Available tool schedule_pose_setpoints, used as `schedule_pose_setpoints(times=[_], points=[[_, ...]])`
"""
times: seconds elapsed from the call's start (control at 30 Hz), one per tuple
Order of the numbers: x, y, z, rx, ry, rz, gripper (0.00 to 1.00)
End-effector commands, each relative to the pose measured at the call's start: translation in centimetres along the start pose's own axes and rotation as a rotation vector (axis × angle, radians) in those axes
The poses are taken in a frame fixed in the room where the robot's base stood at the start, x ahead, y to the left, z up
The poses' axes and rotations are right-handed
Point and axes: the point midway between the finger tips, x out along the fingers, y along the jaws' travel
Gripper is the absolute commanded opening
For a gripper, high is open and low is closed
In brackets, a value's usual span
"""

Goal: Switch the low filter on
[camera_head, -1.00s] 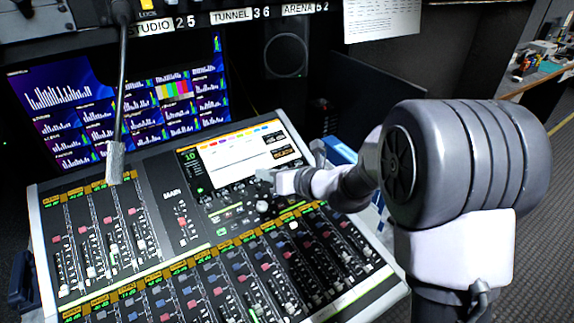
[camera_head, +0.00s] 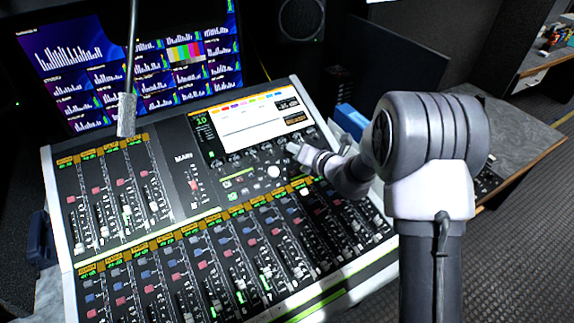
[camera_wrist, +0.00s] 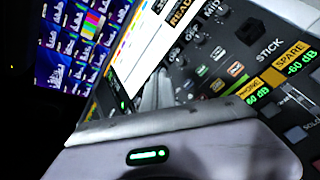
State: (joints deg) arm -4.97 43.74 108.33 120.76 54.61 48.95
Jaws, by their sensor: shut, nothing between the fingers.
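The mixing console (camera_head: 210,190) fills the middle of the head view, with a bright screen (camera_head: 252,125) at its upper right and a row of knobs below it. My gripper (camera_head: 291,148) is shut and empty, at the screen's lower right over the knob area. I cannot tell whether it touches anything. In the wrist view, small knobs and coloured buttons (camera_wrist: 218,83) lie beside the screen, with a partly readable label like "MID". No low filter label can be read clearly, and part of the panel is hidden behind my gripper.
A monitor (camera_head: 75,60) stands behind the console, and a thin gooseneck microphone (camera_head: 127,114) hangs in front of it. Faders and coloured buttons cover the console's near part. A blue object (camera_head: 350,120) lies behind my arm, and a grey worktop (camera_head: 525,130) stands at right.

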Motion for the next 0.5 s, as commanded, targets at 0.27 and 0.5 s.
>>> schedule_pose_setpoints(times=[0.27, 0.5], points=[[3.0, -2.2, -2.3, -0.002, 0.001, 0.000, 0.00], [4.0, -2.9, -3.0, -0.002, 0.000, 0.001, 0.00]])
